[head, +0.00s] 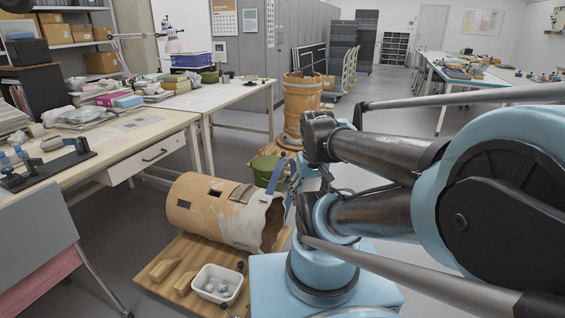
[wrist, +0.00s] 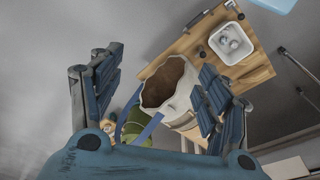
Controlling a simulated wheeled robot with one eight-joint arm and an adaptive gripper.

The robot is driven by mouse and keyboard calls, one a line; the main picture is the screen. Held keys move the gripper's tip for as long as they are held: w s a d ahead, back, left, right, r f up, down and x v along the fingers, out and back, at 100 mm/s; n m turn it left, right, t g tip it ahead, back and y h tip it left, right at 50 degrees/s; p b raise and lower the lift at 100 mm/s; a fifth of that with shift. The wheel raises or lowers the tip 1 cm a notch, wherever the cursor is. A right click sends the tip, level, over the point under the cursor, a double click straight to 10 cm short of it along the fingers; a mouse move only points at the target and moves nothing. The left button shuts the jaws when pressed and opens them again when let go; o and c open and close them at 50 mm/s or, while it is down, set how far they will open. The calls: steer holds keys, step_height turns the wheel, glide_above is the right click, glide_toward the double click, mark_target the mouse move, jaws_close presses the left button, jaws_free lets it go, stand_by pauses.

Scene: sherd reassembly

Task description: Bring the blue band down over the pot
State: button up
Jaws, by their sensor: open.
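A large terracotta pot (head: 213,207) with pale filled patches and small square openings lies on its side on a wooden board (head: 150,288). Its open mouth faces right in the head view; the wrist view looks toward the dark mouth (wrist: 166,82) and pale rim. A thin blue band (wrist: 152,127) shows as a bent strip near the rim, between my fingers and the pot; I cannot tell whether it touches the pot. In the head view a blue strip (head: 277,175) shows by the mouth. My gripper (wrist: 160,65) is open, its ridged blue fingers spread apart before the pot.
A white tub (head: 217,285) with pale pieces and wooden wedges (head: 165,269) sit on the board. A green container (head: 268,171) stands behind the mouth. Another tall pot (head: 302,105) stands upright farther back. A workbench (head: 125,146) lines the left.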

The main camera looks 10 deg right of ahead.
steer(key=shift+s+r, duration=0.35)
steer(key=shift+r, duration=0.15)
steer(key=c, duration=0.9)
steer(key=shift+w+r, duration=1.1)
steer(key=shift+w, duration=0.15)
jaws_close()
steer(key=w+r, duration=0.3)
steer(key=w, duration=0.7)
steer(key=w+r, duration=0.4)
steer(key=w, duration=0.6)
steer(key=w+r, duration=0.3)
steer(key=w, duration=0.6)
steer(key=w+d+f, duration=0.1)
steer(key=w+f, duration=0.4)
steer(key=w, duration=0.6)
steer(key=w+f+m+g+y, duration=0.1)
steer(key=w+f, duration=0.5)
steer(key=w, duration=0.4)
steer(key=w+d+f, duration=0.1)
steer(key=w+f, duration=0.4)
steer(key=w, duration=0.6)
step_height(320, 180, down, 9)
steer(key=s+a, duration=0.1)
steer(key=s, duration=0.1)
steer(key=shift+s+f, duration=0.2)
steer(key=shift+s, duration=0.1)
